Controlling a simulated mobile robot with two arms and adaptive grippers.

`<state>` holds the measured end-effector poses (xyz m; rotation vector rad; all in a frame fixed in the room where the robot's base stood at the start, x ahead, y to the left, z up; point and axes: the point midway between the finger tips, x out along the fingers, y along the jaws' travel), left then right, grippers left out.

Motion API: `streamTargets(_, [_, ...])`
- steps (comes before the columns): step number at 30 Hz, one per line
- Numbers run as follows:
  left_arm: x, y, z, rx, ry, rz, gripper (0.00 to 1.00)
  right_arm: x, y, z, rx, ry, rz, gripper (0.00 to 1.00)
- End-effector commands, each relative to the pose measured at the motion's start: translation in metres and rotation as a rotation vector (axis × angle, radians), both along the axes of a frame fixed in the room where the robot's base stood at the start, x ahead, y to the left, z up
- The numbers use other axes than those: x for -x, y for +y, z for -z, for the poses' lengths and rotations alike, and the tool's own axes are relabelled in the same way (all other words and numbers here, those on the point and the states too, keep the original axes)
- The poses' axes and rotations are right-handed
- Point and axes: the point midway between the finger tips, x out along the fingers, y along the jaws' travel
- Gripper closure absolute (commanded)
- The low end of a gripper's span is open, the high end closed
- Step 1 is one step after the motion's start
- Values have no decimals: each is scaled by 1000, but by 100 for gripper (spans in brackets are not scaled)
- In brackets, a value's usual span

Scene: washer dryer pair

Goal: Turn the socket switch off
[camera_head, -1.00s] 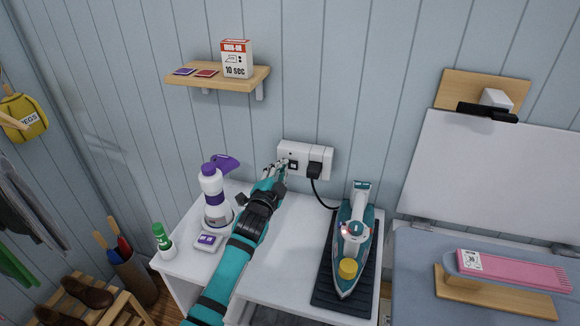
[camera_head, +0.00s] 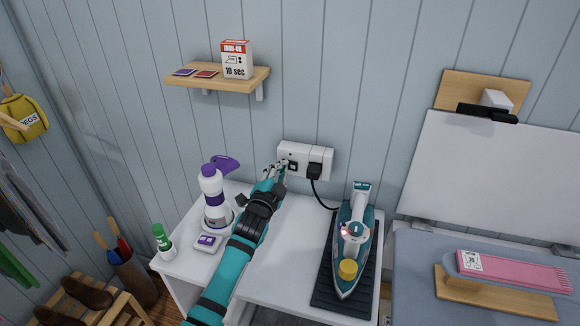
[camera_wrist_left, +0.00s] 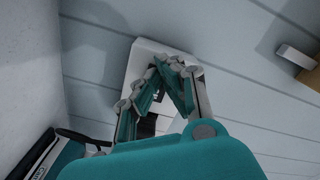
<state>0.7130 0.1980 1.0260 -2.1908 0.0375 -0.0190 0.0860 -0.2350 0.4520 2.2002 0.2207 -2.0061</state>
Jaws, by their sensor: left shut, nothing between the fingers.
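The white wall socket (camera_head: 305,147) is on the blue plank wall above the white table. A black plug (camera_head: 315,169) with a cord sits in its right part. A small dark switch (camera_head: 293,166) shows at its left part, beside my fingertips. My left gripper (camera_head: 280,168) is shut and empty, its tips at the left part of the socket. In the left wrist view the closed fingers (camera_wrist_left: 168,64) lie over the socket plate (camera_wrist_left: 142,54) and hide part of it. I cannot tell whether they touch the switch, or which way it is set. My right gripper is not in view.
A teal iron (camera_head: 350,245) stands on a dark mat (camera_head: 324,289) right of my arm. A white and purple spray bottle (camera_head: 213,193) and a green-capped bottle (camera_head: 162,240) stand left of it. A wooden shelf (camera_head: 224,88) is above. An ironing board (camera_head: 415,258) is at right.

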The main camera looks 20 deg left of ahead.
Motion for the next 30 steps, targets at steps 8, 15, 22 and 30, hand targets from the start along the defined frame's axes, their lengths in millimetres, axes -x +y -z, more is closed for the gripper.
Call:
streamTargets(8, [11,0,-1,0,3,0,100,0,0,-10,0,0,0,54])
streamTargets(15, [31,1,-2,0,1,0,100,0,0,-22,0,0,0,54])
streamTargets(22, [47,2,-1,0,1,0,100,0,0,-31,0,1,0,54])
streamTargets(30, [50,2,0,0,0,0,100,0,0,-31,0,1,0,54])
